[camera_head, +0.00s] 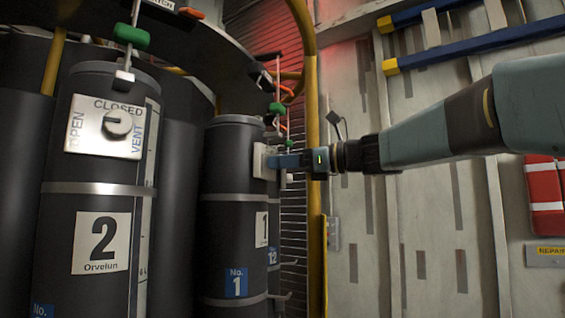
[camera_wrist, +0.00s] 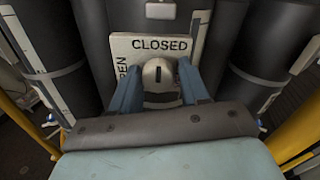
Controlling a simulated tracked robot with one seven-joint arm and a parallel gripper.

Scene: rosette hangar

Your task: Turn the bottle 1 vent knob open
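Bottle 1 (camera_head: 226,235) is a dark cylinder with a blue "No. 1" label, standing right of bottle 2 in the head view. Its pale vent plate (camera_head: 259,163) faces right there, and its knob is hidden behind my gripper (camera_head: 284,161). In the wrist view the grey round knob (camera_wrist: 158,72) sits on the plate (camera_wrist: 123,46), with its mark pointing up toward "CLOSED"; "OPEN" is on the left, partly covered. The blue fingers of my gripper (camera_wrist: 160,75) stand on either side of the knob, with what look like narrow gaps between.
Bottle 2 (camera_head: 85,195) stands close on the left with its own vent knob (camera_head: 117,123). A yellow post (camera_head: 313,210) rises just behind my gripper. Dark cylinders flank bottle 1 in the wrist view, left (camera_wrist: 50,45) and right (camera_wrist: 270,50).

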